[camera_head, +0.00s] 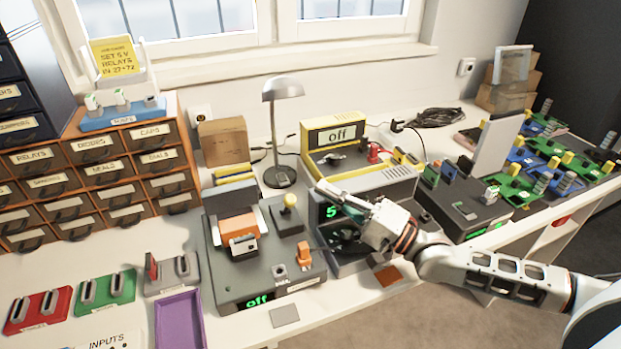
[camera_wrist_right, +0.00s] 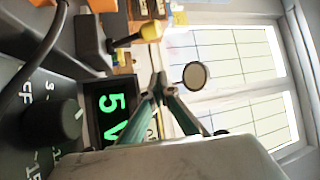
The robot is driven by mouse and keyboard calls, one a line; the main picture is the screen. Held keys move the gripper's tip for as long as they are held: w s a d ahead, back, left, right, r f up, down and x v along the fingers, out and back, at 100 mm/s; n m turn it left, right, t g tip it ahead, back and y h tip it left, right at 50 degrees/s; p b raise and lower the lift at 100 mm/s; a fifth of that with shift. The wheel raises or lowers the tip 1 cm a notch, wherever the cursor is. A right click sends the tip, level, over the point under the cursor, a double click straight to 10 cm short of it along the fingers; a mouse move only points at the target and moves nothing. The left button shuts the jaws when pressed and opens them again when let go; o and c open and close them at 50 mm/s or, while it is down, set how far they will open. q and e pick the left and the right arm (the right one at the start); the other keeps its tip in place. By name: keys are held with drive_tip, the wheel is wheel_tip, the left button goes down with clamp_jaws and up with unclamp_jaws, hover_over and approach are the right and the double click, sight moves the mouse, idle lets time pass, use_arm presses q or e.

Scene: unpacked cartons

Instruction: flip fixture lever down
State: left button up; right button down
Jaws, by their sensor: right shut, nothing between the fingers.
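A dark grey fixture (camera_head: 225,287) with a green "off" readout stands left of centre in the head view. A lever with a yellow ball knob (camera_head: 289,201) stands upright on its dark block, beside an orange and white part (camera_head: 240,232). The knob also shows at the top of the right wrist view (camera_wrist_right: 150,31). My right gripper (camera_head: 327,192) is shut and empty, to the right of the lever and apart from it, over the dark unit with the green "5 V" readout (camera_wrist_right: 112,114). My left gripper is not in view.
The unit under my gripper has a black dial (camera_wrist_right: 50,110). A purple tray (camera_head: 180,320) lies front left. A tall grey panel (camera_head: 496,145) stands to the right.

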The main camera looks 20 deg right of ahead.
drive_tip(key=shift+s+d+f, duration=0.7)
drive_tip(key=shift+s+d, duration=0.2)
drive_tip(key=shift+s+d+f, duration=0.1)
drive_tip(key=shift+s+d, duration=0.2)
drive_tip(key=shift+s, duration=0.15)
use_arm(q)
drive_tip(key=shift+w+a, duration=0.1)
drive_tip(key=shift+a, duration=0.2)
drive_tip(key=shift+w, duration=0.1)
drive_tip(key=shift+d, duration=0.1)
use_arm(e)
drive_tip(key=shift+s+d, duration=0.1)
